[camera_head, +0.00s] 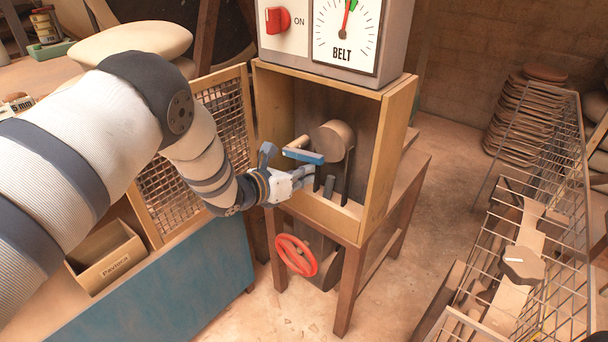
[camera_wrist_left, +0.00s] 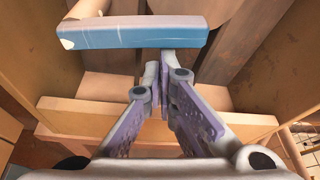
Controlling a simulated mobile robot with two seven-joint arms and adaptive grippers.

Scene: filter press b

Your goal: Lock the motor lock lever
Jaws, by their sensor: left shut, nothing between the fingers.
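The lever that appears to be the motor lock lever has a blue bar with worn edges (camera_head: 304,156) on a pale round rod. It sits inside an open wooden box, beside a brown cylinder (camera_head: 333,137). In the left wrist view the blue bar (camera_wrist_left: 135,40) runs across the upper part of the picture. My left gripper (camera_head: 311,175) reaches into the box from the left, just below the bar. Its fingers (camera_wrist_left: 160,78) are shut with nothing between them. The tips lie close to the bar's underside; I cannot tell whether they touch. My right gripper is not in view.
The wooden box (camera_head: 388,150) has side walls and a front lip (camera_wrist_left: 85,112). Its mesh door (camera_head: 226,110) stands open on the left. A red handwheel (camera_head: 296,255) is below. The BELT gauge (camera_head: 346,36) and red ON switch (camera_head: 277,19) are above. Wire racks (camera_head: 540,190) stand right.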

